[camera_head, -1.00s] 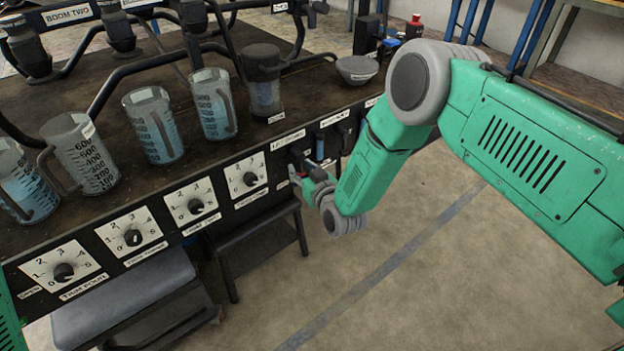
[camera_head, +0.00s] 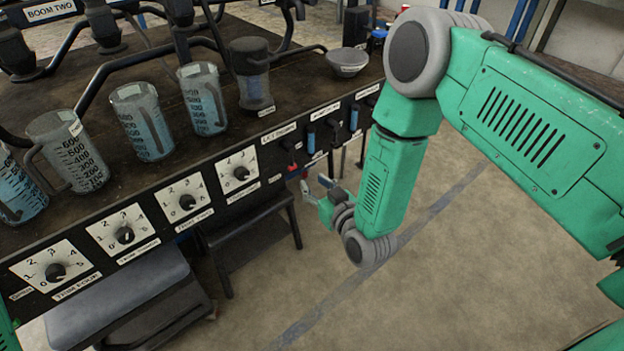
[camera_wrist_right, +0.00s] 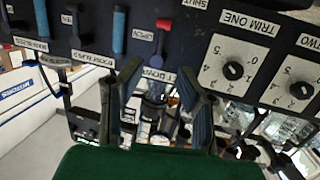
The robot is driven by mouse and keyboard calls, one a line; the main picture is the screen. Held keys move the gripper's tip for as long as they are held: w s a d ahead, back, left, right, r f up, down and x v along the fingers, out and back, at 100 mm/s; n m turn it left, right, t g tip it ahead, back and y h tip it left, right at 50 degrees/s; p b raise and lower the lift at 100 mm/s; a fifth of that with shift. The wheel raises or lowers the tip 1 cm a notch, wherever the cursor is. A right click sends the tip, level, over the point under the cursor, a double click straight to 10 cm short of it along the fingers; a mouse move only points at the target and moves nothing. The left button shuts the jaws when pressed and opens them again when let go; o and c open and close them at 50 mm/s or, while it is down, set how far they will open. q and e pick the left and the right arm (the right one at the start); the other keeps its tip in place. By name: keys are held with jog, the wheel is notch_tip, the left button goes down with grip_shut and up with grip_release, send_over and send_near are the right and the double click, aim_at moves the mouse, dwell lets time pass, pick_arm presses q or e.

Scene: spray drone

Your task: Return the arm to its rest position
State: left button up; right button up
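My green right arm (camera_head: 385,185) comes in from the right in the head view and bends down beside the bench's front panel. My right gripper (camera_head: 318,190) is in front of that panel, close to a small red-tipped lever (camera_head: 292,168), with a gap between them. In the right wrist view, the two dark fingers of my right gripper (camera_wrist_right: 160,75) stand apart with nothing held between them. The control panel (camera_wrist_right: 145,40) lies beyond them. Only a sliver of my left arm shows at the lower left edge; its gripper is out of view.
The dark bench (camera_head: 285,110) holds several measuring jugs, including one with blue liquid (camera_head: 203,98), and a grey bowl (camera_head: 348,60). Several dials, including one at the right (camera_head: 240,172), and blue handles (camera_head: 311,140) line its front. A dark step (camera_head: 255,240) stands below. The floor (camera_head: 450,260) at right is clear.

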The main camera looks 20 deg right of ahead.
jog(key=s+d+f+g+h, duration=0.1)
jog(key=s+d+f+g, duration=0.1)
jog(key=s+f+g, duration=0.45)
jog(key=s+d+f+g, duration=0.15)
jog(key=s+f, duration=0.25)
jog(key=s, duration=0.6)
jog(key=s+d+m+g+h, duration=0.15)
jog(key=s+g, duration=0.25)
jog(key=s, duration=0.5)
jog(key=s+d+n+g, duration=0.1)
jog(key=s+d+g, duration=0.2)
jog(key=s, duration=0.5)
notch_tip(320, 180, up, 13)
jog(key=s+p, duration=0.1)
jog(key=p, duration=1.1)
jog(key=shift+d+f, duration=0.15)
jog(key=shift+f, duration=0.05)
jog(key=shift+m, duration=0.25)
